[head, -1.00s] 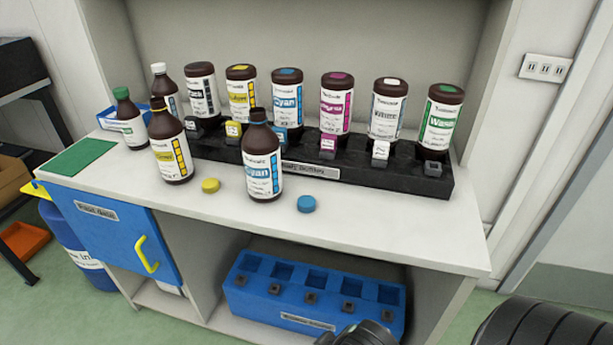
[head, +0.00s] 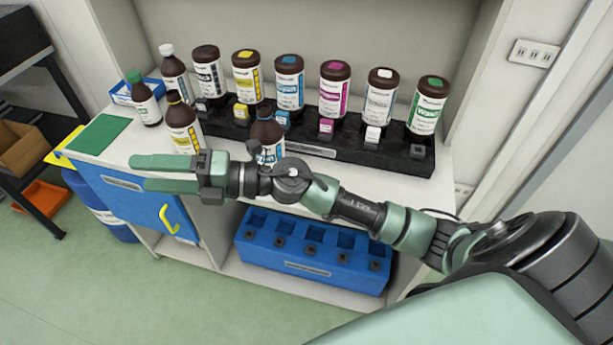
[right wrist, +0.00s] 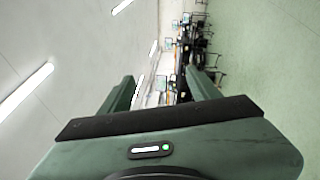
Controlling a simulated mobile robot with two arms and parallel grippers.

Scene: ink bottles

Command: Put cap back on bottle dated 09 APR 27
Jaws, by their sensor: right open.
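Two brown bottles without caps stand at the front of the counter: a yellow-label one (head: 182,128) and a cyan-label one (head: 267,132). My right arm hides the lower part of the cyan bottle. No date is legible on either label. The yellow cap and the blue cap seen earlier on the counter are now hidden behind my right arm and gripper. My right gripper (head: 142,173) is open and empty, pointing left, in front of the yellow-label bottle in the picture. In the right wrist view its fingers (right wrist: 160,92) are apart with nothing between them. My left gripper is not in view.
A black rack (head: 391,150) behind holds several capped bottles. A white-capped bottle (head: 174,72), a green-capped bottle (head: 145,100), a blue tray (head: 122,98) and a green mat (head: 97,134) are at the left.

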